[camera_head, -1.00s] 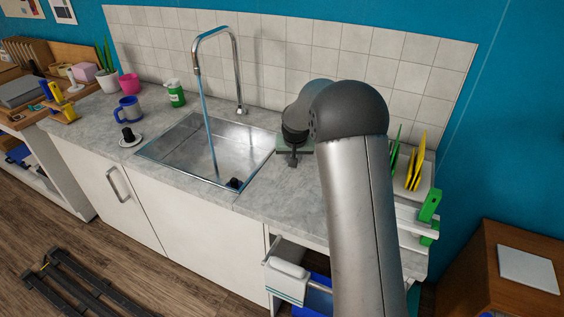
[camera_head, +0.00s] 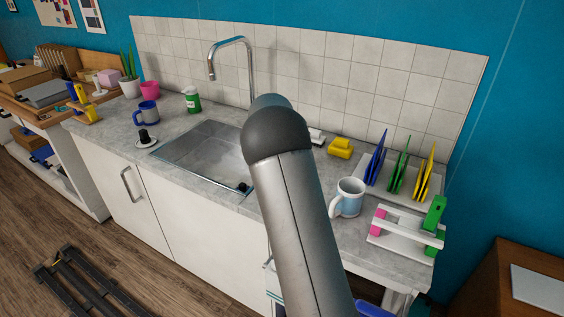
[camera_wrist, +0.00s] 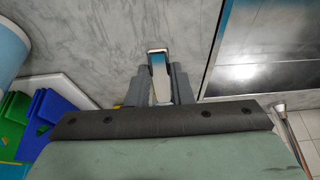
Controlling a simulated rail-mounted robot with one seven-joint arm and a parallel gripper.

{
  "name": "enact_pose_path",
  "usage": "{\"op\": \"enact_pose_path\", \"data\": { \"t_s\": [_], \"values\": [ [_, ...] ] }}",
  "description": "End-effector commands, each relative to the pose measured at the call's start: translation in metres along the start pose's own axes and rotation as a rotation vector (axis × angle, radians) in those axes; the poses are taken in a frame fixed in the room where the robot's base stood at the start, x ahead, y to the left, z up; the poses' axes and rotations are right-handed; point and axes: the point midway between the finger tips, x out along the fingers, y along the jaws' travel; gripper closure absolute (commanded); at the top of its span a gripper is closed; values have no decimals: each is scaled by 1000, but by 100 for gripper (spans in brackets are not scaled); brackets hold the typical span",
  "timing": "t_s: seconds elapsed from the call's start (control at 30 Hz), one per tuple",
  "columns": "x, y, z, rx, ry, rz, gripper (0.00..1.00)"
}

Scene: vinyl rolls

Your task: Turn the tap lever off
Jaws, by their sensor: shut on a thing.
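The chrome tap (camera_head: 251,72) rises behind the sink (camera_head: 178,160), and no water falls from its spout. In the wrist view, my gripper (camera_wrist: 160,82) is shut on a small shiny metal piece that looks like the tap lever (camera_wrist: 158,62). One grey finger lies on each side of it. In the wrist view, a chrome post (camera_wrist: 284,122) stands to the right and the sink (camera_wrist: 265,58) is at upper right. In the head view my arm hides the gripper, the lever and the sink's right part.
Right of my arm stand a light-blue mug (camera_head: 348,198), a yellow object (camera_head: 340,149) and a rack with coloured plates (camera_head: 400,178). The tiled wall (camera_head: 330,70) is close behind.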

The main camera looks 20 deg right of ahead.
Motion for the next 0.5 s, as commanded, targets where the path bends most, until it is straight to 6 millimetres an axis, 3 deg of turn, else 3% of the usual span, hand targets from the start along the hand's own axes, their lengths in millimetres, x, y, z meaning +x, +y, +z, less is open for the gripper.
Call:
{"op": "enact_pose_path", "data": {
  "t_s": [0.23, 0.27, 0.33, 0.5],
  "values": [
    [0, -1, 1, 3, -3, -2, 100],
    [0, -1, 1, 3, -3, -2, 75],
    [0, -1, 1, 3, -2, -2, 58],
    [0, -1, 1, 2, -1, -2, 58]
  ]
}}
